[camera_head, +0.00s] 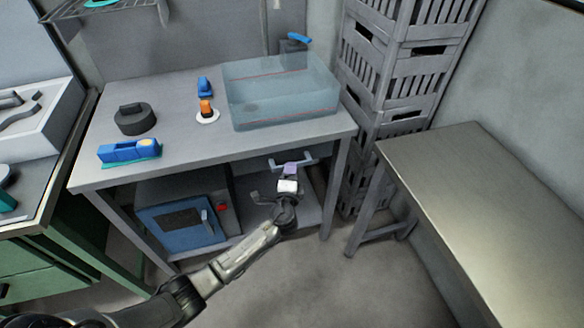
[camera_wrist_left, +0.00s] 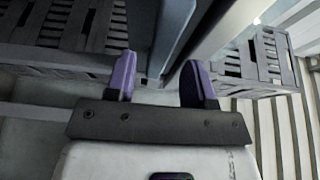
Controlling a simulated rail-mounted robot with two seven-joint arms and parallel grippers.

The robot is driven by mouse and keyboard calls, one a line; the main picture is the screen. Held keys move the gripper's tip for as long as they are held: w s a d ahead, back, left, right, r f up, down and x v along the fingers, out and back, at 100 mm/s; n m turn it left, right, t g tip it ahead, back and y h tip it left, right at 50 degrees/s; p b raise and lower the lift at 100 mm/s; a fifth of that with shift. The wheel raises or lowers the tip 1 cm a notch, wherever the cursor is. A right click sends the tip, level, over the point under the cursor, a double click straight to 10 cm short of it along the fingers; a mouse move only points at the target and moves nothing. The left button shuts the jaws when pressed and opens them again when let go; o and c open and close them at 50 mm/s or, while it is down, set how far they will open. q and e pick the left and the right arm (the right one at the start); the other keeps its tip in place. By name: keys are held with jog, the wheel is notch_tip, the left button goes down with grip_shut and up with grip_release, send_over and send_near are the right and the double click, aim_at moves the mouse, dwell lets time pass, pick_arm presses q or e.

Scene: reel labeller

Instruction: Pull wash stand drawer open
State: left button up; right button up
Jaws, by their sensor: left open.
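The wash stand (camera_head: 180,137) is a grey table with a translucent blue basin (camera_head: 280,95) on top. Under its front edge, a pale blue-grey bar (camera_head: 308,160), perhaps the drawer handle, shows near my left gripper (camera_head: 291,170). The drawer's front is hidden by the table top. My left arm reaches in from below, and its gripper is open at the bar. In the left wrist view the two purple fingers of the gripper (camera_wrist_left: 157,85) stand apart, with a blue-grey piece beyond the gap. I cannot tell whether they touch the bar. My right gripper is not seen.
A blue-fronted box (camera_head: 180,225) stands on the lower shelf. A tape dispenser (camera_head: 130,151), a dark round item (camera_head: 135,119) and an orange-topped bottle (camera_head: 206,108) are on top. Stacked grey crates (camera_head: 400,80) and a bench (camera_head: 480,190) are at right. The floor in front is clear.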

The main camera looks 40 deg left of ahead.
pick_arm(q)
jog(key=shift+b+x, duration=0.35)
jog(key=shift+x, duration=1.55)
grip_shut()
